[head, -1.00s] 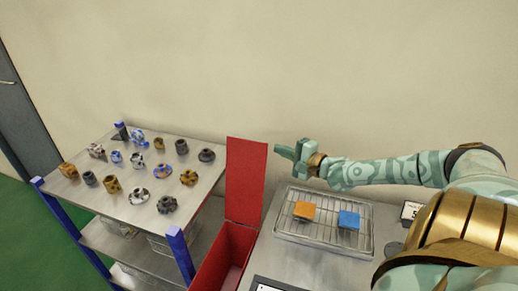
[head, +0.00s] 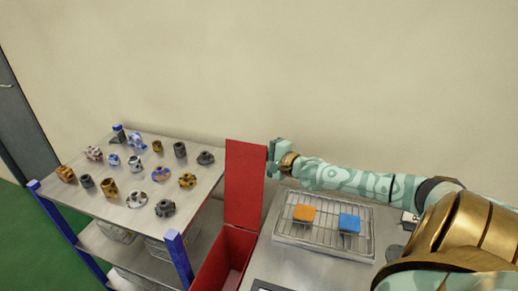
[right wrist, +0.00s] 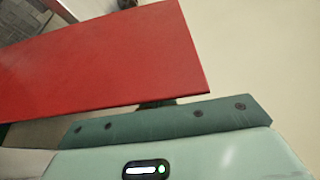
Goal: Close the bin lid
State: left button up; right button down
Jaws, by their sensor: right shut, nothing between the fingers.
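The red bin (head: 228,255) stands between the shelf and the table. Its red lid (head: 245,185) is open and stands upright at the bin's back. My right gripper (head: 271,158) is shut and empty at the lid's right edge, near its top; part of it is hidden behind the lid. In the right wrist view the lid (right wrist: 95,65) fills the upper left, just beyond my gripper housing; I cannot tell whether they touch. My left gripper is not in view.
A metal shelf (head: 112,205) with blue posts on the left holds several small patterned parts. A wire rack tray (head: 350,246) on the table holds an orange block (head: 304,213) and a blue block (head: 349,222). A beige wall (head: 330,70) is behind.

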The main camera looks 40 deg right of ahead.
jog(key=shift+s, duration=0.1)
jog(key=shift+s+a+r+p, duration=0.15)
jog(key=shift+a+r+p, duration=0.25)
jog(key=shift+p, duration=0.3)
jog(key=s+a+n+t+p, duration=0.1)
jog(key=s+a+n+p, duration=0.25)
jog(key=a, duration=0.25)
jog(key=s+a+n+t+p, duration=0.1)
jog(key=s+a+n+p, duration=0.2)
jog(key=a+p, duration=0.3)
jog(key=s+a+f+n+y+b, duration=0.1)
jog(key=s+a+f+n+b, duration=0.1)
jog(key=a, duration=0.3)
jog(key=s+a+f+n+t+y+b, duration=0.1)
jog(key=s+a+f+n+y+b, duration=0.1)
jog(key=s+a+f+n+b, duration=0.1)
jog(key=s+a+f+n+y+b, duration=0.2)
jog(key=a+f+n+b, duration=0.1)
jog(key=a+f+n, duration=0.2)
jog(key=a, duration=0.2)
jog(key=shift+s+a+t+b, duration=0.35)
jog(key=shift+s+t+b, duration=0.05)
jog(key=shift+r+n, duration=0.15)
jog(key=shift+n, duration=0.1)
